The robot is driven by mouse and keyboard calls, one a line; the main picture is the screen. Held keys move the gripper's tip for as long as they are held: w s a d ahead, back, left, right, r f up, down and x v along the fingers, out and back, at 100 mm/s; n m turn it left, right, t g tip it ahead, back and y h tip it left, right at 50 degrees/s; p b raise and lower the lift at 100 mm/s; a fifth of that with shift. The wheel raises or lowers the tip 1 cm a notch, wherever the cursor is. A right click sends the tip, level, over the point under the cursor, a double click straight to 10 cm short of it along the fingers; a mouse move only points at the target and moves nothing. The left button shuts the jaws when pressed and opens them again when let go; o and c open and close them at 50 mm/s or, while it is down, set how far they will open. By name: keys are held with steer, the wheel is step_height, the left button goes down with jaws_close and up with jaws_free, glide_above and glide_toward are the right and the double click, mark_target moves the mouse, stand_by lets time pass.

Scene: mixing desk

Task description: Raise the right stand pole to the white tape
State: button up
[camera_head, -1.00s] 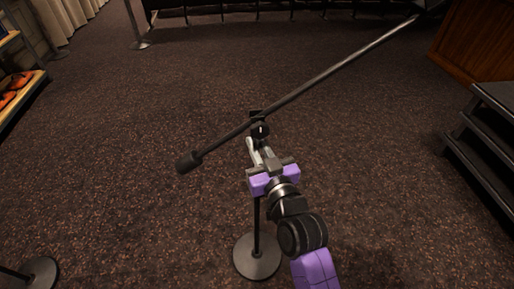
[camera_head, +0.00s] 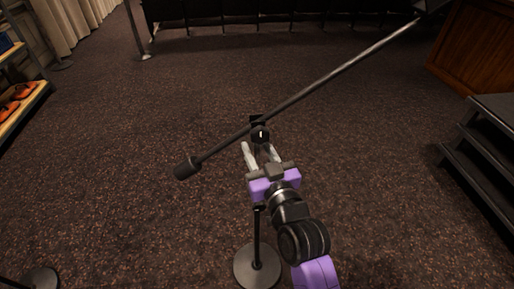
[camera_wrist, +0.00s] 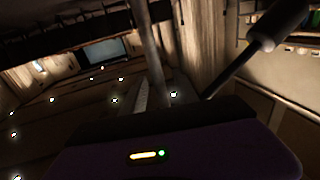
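The right microphone stand has a round grey base (camera_head: 257,268) and a dark upright pole (camera_head: 257,238) in the head view. Its clutch head (camera_head: 260,132) carries a long slanting boom (camera_head: 330,78) with a black counterweight (camera_head: 187,167). The counterweight also shows in the wrist view (camera_wrist: 276,24). My gripper (camera_head: 262,152) is open, its pale fingers spread just below the clutch head. My gripper and wrist hide the middle of the pole. I cannot tell whether the fingers touch it. I cannot make out the white tape.
Another stand's round base (camera_head: 38,281) shows at the lower left. A shelf with orange items (camera_head: 20,95) stands at the left. Dark steps (camera_head: 490,140) and a wooden cabinet (camera_head: 475,45) are at the right. The carpet between is clear.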

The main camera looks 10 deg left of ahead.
steer(key=v, duration=0.7)
steer(key=shift+s+d, duration=0.15)
steer(key=shift+s, duration=0.25)
